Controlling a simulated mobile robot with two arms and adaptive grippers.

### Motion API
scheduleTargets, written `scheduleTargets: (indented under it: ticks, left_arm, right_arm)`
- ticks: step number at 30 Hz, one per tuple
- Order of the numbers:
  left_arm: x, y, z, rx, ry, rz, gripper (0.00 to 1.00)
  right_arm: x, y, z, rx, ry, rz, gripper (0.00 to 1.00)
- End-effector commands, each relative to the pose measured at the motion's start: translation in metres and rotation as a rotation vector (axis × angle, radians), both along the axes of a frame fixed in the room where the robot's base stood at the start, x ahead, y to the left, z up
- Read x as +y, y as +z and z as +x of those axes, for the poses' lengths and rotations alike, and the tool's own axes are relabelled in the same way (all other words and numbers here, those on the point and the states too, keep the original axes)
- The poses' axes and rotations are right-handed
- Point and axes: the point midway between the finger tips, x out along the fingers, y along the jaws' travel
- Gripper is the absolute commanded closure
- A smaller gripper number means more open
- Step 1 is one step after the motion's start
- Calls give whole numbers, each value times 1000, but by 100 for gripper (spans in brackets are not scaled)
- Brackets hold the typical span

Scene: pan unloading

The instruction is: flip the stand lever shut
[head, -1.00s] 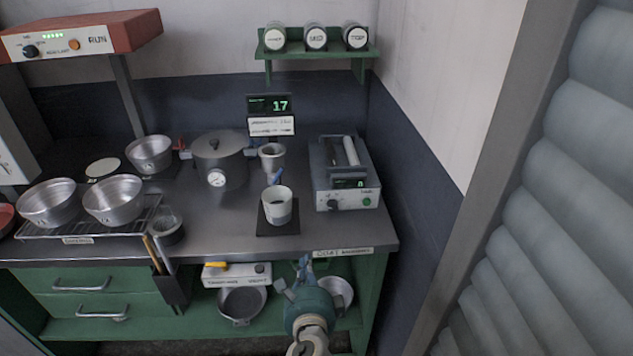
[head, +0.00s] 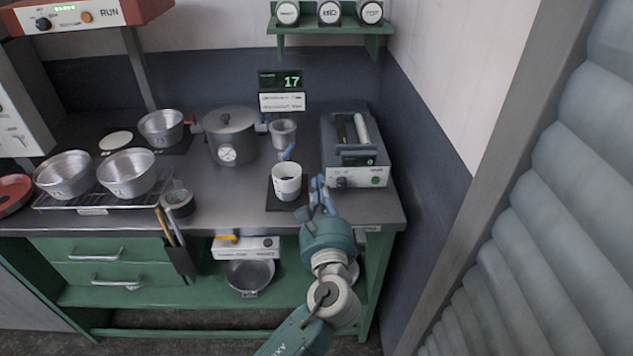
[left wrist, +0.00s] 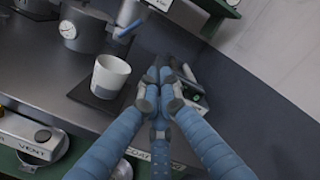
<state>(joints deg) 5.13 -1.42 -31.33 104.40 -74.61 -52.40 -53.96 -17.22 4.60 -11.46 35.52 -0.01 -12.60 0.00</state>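A metal cup-shaped dripper (head: 283,132) sits at the back of the counter, with a small blue lever (head: 288,152) sticking out at a slant below it. The lever also shows in the left wrist view (left wrist: 130,29), above the white cup. The white cup (head: 287,180) stands upright on a dark square pad (head: 274,203) in front of the lever. My left gripper (head: 318,184) is to the right of the cup, apart from the lever. In the left wrist view its blue fingertips (left wrist: 166,74) are close together with nothing seen between them. My right gripper is out of view.
A grey box device (head: 357,176) stands right of the pad. A pot with a gauge (head: 231,138) stands left of the dripper. Metal pans (head: 127,174) sit on a rack further left. The wall closes off the right side.

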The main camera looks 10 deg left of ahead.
Motion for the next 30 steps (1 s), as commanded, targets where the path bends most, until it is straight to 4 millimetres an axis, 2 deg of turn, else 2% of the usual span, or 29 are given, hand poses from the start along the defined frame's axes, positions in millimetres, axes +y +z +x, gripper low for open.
scheduleTargets:
  ticks: [3,10,12,18,30]
  left_arm:
    - [9,6,26,-2,2,4,100]
    - [24,6,71,0,1,2,100]
    - [36,15,67,0,2,2,100]
    - [54,22,66,0,0,1,100]
    - [57,21,65,0,-1,-1,100]
  right_arm:
    - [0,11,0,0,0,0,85]
    - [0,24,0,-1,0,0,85]
    - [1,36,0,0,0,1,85]
    - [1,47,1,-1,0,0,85]
    - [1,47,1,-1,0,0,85]
